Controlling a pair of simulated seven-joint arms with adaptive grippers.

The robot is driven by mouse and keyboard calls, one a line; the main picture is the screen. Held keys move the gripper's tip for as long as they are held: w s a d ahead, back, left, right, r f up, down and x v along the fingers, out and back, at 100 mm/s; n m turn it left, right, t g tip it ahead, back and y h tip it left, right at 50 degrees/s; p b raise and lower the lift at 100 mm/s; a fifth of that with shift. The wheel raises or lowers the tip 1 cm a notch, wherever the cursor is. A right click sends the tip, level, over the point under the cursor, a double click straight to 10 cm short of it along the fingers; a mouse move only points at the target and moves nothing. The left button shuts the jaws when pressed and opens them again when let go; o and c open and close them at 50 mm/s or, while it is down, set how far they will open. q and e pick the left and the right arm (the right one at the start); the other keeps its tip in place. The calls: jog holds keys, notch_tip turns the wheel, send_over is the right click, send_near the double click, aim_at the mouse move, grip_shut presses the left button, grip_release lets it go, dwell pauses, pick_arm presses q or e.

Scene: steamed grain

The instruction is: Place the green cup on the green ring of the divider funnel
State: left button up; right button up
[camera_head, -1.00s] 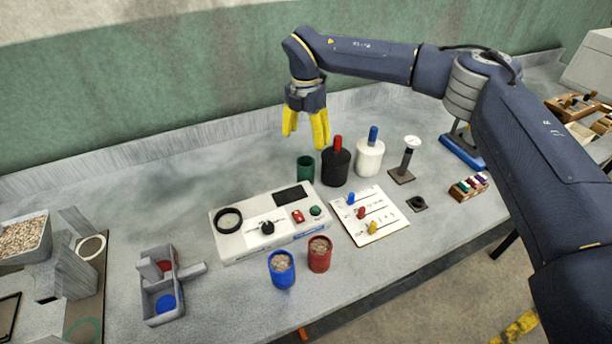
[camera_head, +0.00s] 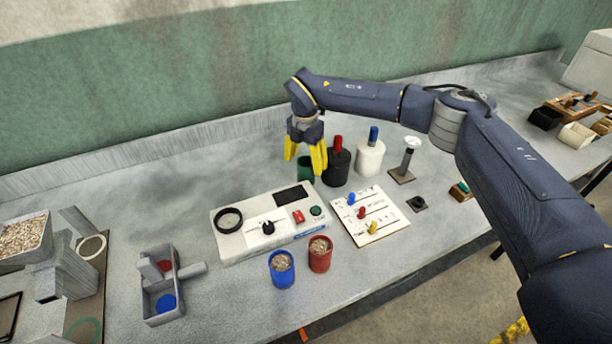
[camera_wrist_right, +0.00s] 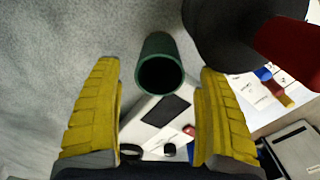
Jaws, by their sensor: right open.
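The green cup (camera_head: 304,170) stands upright on the bench behind the white control box. My right gripper (camera_head: 306,166) is open above it, its yellow fingers partly hiding the cup in the head view. In the right wrist view the cup (camera_wrist_right: 160,66) shows between and ahead of the two spread fingers, its round mouth facing the camera and looking empty. The divider funnel (camera_head: 55,270) is at the far left, and its green ring (camera_head: 84,331) lies on the board at the bottom left, cut by the frame edge. My left gripper is not in view.
A black bottle with a red top (camera_head: 336,166) stands close right of the cup, and a white bottle (camera_head: 369,158) beyond it. The control box (camera_head: 240,245), blue cup (camera_head: 282,270) and red cup (camera_head: 320,255) are in front. A grey divided tray (camera_head: 150,312) sits left.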

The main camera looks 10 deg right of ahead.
jog(key=shift+f, duration=1.4)
jog(key=shift+c, duration=0.4)
jog(key=c, duration=1.3)
